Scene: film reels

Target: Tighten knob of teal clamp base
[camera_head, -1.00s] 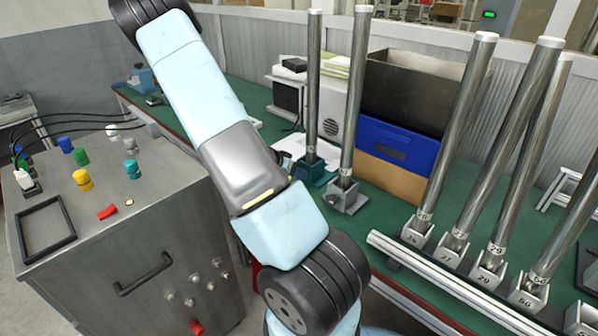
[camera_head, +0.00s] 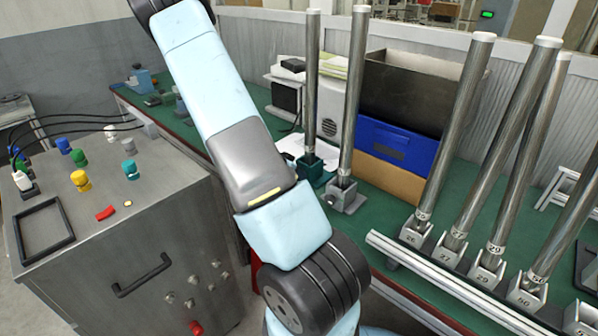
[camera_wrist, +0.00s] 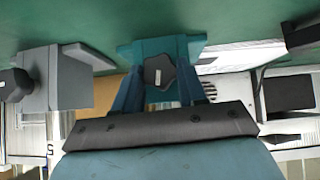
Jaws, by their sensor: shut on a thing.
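The teal clamp base (camera_head: 314,171) stands on the green bench and holds an upright metal rod (camera_head: 312,85) in the head view. In the wrist view the teal clamp base (camera_wrist: 190,47) is at the top middle, with its dark star-shaped knob (camera_wrist: 159,72) facing the camera. My gripper (camera_wrist: 160,88) is at the knob, its fingers on the left and right of it, and is shut on it. Finger contact is partly hard to make out. In the head view my gripper is hidden behind my arm.
A grey clamp base (camera_head: 345,196) with its own rod stands close beside the teal one; it also shows in the wrist view (camera_wrist: 68,80). Behind are a blue bin (camera_head: 396,147) and a white device (camera_head: 330,115). Several numbered rods stand at right.

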